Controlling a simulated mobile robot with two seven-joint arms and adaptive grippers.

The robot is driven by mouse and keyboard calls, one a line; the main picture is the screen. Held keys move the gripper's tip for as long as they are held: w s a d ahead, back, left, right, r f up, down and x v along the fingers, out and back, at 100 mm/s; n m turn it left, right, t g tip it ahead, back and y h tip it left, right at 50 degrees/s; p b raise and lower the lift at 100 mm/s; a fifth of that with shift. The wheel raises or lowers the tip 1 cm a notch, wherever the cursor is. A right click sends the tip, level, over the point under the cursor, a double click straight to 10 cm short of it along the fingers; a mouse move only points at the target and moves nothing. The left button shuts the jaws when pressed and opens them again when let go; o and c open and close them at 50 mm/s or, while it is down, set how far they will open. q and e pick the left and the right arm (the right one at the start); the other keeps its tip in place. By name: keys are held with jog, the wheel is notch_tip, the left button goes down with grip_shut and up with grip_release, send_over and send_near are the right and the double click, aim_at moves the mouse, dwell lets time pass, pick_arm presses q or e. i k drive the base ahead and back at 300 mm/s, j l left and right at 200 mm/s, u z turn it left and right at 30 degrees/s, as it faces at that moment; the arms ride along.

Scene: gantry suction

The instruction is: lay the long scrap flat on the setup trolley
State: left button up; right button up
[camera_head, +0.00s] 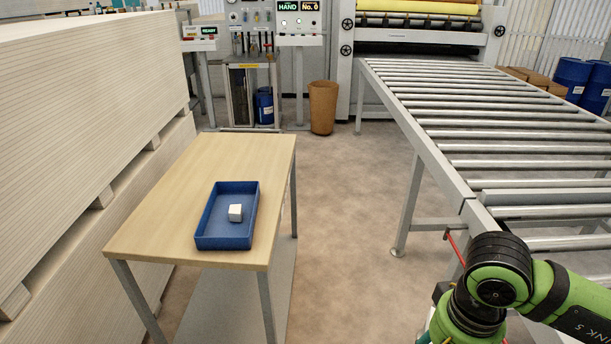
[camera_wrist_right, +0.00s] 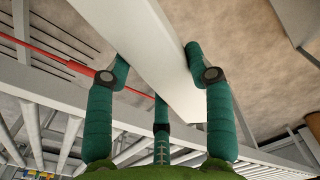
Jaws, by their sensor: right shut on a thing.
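The long scrap (camera_wrist_right: 148,45) is a pale, straight strip in the right wrist view, running from the top left down between my fingers. My right gripper (camera_wrist_right: 160,88) has its teal fingers on both sides of it and is shut on it. The right forearm shows at the bottom right of the head view, but the scrap in its grip cannot be made out there. The setup trolley (camera_head: 165,205) has a light wood top and stands left of centre in the head view, apart from my right arm. My left gripper is out of view.
A roller conveyor (camera_head: 432,152) stands at right. Stacked boards (camera_head: 85,85) line the left. A brown bin (camera_head: 323,107) stands behind.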

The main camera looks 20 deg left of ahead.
aim_at(239, 178)
jog(key=i+l+u, duration=0.1)
jog(key=i+u, duration=0.3)
jog(key=i+l+u, duration=0.15)
jog(key=u, duration=0.2)
jog(key=i+l+u, duration=0.25)
jog(key=u, duration=0.15)
jog(key=i+l+u, duration=0.55)
jog(key=u, duration=0.25)
jog(key=i+l+u, duration=0.1)
jog(key=l+u, duration=0.3)
jog(key=i+l+u, duration=0.15)
jog(key=u, duration=0.3)
jog(key=l+u, duration=0.4)
jog(key=i+l+u, duration=0.1)
jog(key=l+u, duration=0.25)
jog(key=l, duration=0.25)
